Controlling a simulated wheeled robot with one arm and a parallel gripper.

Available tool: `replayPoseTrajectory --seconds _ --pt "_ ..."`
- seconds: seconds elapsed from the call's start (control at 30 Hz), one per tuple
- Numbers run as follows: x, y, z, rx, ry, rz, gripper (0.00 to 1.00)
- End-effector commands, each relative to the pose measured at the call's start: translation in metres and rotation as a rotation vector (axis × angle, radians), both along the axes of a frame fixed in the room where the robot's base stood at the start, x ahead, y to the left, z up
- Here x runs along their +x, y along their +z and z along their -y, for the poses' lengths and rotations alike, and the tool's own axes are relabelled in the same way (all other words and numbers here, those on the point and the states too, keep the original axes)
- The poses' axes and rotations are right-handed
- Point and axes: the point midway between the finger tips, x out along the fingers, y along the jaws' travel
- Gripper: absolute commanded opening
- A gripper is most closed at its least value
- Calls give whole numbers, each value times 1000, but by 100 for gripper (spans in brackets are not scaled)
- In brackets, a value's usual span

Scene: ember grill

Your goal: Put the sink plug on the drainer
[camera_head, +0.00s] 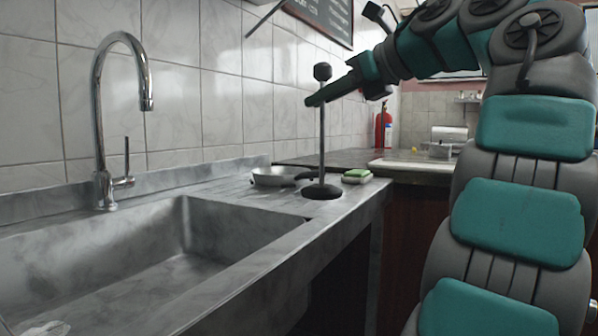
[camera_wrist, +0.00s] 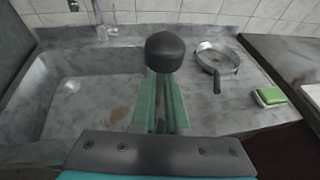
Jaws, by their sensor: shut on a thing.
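The sink plug (camera_head: 322,140) is a tall upright rod with a black knob on top and a round black disc at the bottom. My gripper (camera_head: 315,98) is shut on the rod just below the knob. In the wrist view the dark knob (camera_wrist: 165,50) sits at my fingertips and hides the rod and disc. The drainer (camera_head: 240,190) is the flat grey metal surface beyond the sink basin (camera_head: 150,255). It also shows in the wrist view (camera_wrist: 215,117). The disc appears over the drainer near its front edge; I cannot tell whether it touches.
A pan (camera_head: 272,177) lies on the drainer behind the plug. A green and white sponge (camera_head: 356,175) lies to its right. A chrome tap (camera_head: 104,130) stands behind the basin at left. The wrist view shows bare drainer between basin and pan.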

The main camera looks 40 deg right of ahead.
Motion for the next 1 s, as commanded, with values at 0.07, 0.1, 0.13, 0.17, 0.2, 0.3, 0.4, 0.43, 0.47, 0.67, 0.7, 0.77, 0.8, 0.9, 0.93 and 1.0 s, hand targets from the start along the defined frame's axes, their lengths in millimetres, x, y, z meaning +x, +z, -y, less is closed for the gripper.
replayPoseTrajectory --seconds 0.07,0.1,0.13,0.17,0.2,0.3,0.4,0.43,0.47,0.67,0.7,0.77,0.8,0.9,0.93,1.0 --pt "4 0 4 1 1 0 0" --pt "8 0 8 2 1 -1 0" --pt "11 0 11 3 1 -1 0" --pt "15 0 14 4 2 -1 0" --pt "21 -1 20 5 1 -1 0" --pt "38 -1 34 3 1 1 0" --pt "56 -3 51 1 3 -1 0" --pt "62 -4 56 2 3 -1 0" --pt "67 -4 61 2 3 -1 0" --pt "100 -9 90 3 1 0 0" --pt "104 -9 93 1 2 0 0" --pt "109 -10 97 -1 3 0 0" --pt "110 -11 99 -2 2 0 0" --pt "114 -13 102 -1 1 0 0" --pt "115 -13 104 -1 1 0 0" --pt "118 -16 107 1 1 0 0"
